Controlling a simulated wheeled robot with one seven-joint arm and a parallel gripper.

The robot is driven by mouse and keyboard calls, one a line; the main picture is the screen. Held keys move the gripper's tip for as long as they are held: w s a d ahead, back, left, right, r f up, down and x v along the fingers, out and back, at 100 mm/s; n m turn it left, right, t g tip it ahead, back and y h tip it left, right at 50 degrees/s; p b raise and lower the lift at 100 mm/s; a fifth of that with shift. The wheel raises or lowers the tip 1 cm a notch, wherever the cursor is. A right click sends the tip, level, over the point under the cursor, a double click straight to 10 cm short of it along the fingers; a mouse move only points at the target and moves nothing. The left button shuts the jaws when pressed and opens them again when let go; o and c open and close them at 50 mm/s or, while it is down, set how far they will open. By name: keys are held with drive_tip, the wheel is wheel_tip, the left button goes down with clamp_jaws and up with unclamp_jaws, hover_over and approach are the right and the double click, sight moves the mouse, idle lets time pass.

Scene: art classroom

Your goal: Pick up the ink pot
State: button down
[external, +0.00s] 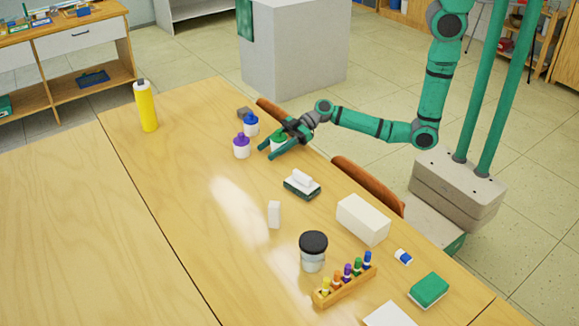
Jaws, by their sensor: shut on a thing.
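My gripper (272,148) is low over the table in the external view. Its green fingers are shut around a small white pot with a green cap (279,138). The fingers hide part of this pot, and I cannot tell whether it touches the table. Two similar white pots stand just left of it, one with a blue cap (251,124) and one with a purple cap (241,146). A jar with a black lid (313,250) stands nearer the front. Which of these is called the ink pot is not marked.
The wooden table (180,200) has free room at its middle and left. A yellow bottle (146,106) stands at the far left. An eraser (302,184), a white box (363,220), a rack of small bottles (344,284) and a green sponge (429,289) lie to the right. Chairs (368,184) line the edge.

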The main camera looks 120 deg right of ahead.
sight(285, 138)
drive_tip(key=shift+r, duration=0.2)
drive_tip(key=shift+r, duration=0.6)
drive_tip(key=s+r, duration=0.1)
drive_tip(key=r, duration=0.1)
drive_tip(key=s+a+r, duration=0.1)
drive_tip(key=s+r, duration=0.1)
drive_tip(key=r, duration=0.1)
drive_tip(key=s+a+r, duration=0.1)
drive_tip(key=r, duration=0.1)
drive_tip(key=shift+s+a+r, duration=0.2)
drive_tip(key=shift+s+r, duration=0.05)
drive_tip(key=shift+r, duration=0.05)
drive_tip(key=s+a+r, duration=0.4)
drive_tip(key=s, duration=0.4)
drive_tip(key=shift+w+a, duration=0.1)
drive_tip(key=shift+a, duration=0.05)
